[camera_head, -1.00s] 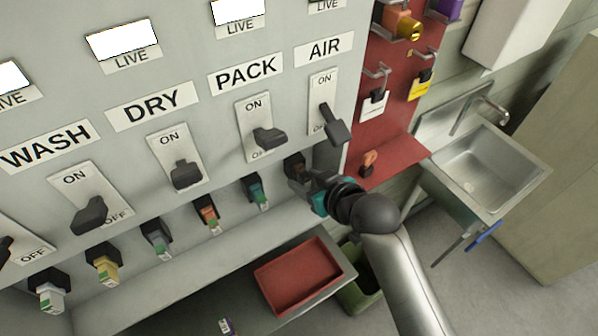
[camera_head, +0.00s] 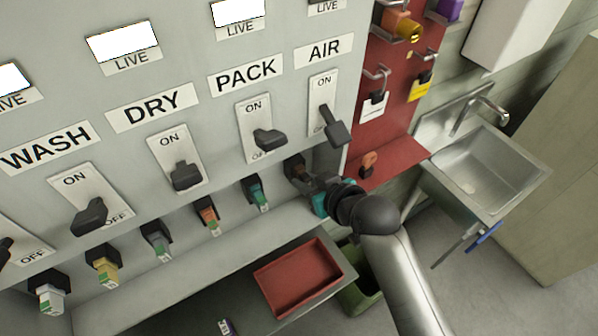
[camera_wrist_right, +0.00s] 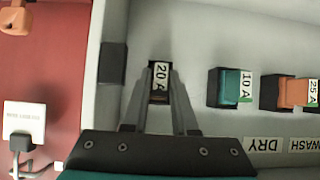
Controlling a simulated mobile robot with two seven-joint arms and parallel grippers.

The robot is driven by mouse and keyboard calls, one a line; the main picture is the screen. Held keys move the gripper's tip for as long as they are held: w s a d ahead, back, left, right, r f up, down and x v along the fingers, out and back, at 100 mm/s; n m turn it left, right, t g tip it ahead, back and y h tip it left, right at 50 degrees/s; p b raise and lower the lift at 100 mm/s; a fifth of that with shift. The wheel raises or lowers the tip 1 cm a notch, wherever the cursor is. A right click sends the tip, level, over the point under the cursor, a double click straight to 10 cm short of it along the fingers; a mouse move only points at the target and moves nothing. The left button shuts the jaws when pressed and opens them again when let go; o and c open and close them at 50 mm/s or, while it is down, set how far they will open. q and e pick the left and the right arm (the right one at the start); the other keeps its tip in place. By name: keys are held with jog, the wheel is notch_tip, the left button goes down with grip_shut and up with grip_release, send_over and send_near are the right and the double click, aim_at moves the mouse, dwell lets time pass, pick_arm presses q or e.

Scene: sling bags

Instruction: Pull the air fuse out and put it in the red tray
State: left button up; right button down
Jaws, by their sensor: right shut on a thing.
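The air fuse (camera_wrist_right: 161,74), with a white 20 A label, is between the two fingers of my right gripper (camera_wrist_right: 160,70) in the wrist view. The gripper is shut on it. In the head view, my right gripper (camera_head: 307,182) is at the dark fuse socket (camera_head: 295,167) below the AIR switch (camera_head: 333,126). The fingers and wrist mostly hide the fuse there, and I cannot tell how deep it sits. The AIR lever points down. The red tray (camera_head: 264,283) lies empty on the shelf below. My left gripper is not in view.
Several other fuses, such as the teal one (camera_head: 257,193) and the orange one (camera_head: 208,214), sit in a row to the left. A protruding ledge (camera_head: 190,255) runs below them. A red board (camera_head: 385,140) and a sink (camera_head: 490,170) are at the right.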

jog(key=shift+s+d, duration=0.1)
jog(key=shift+s+d+p, duration=0.35)
jog(key=shift+s+d, duration=0.5)
jog(key=shift+s, duration=0.3)
jog(key=shift+s+d+p, duration=0.3)
jog(key=shift+s+d, duration=0.5)
jog(key=shift+s, duration=0.35)
jog(key=shift+s, duration=0.1)
jog(key=shift+s+d, duration=0.6)
jog(key=shift+s, duration=0.2)
jog(key=shift+s+d, duration=0.6)
jog(key=shift+s, duration=0.15)
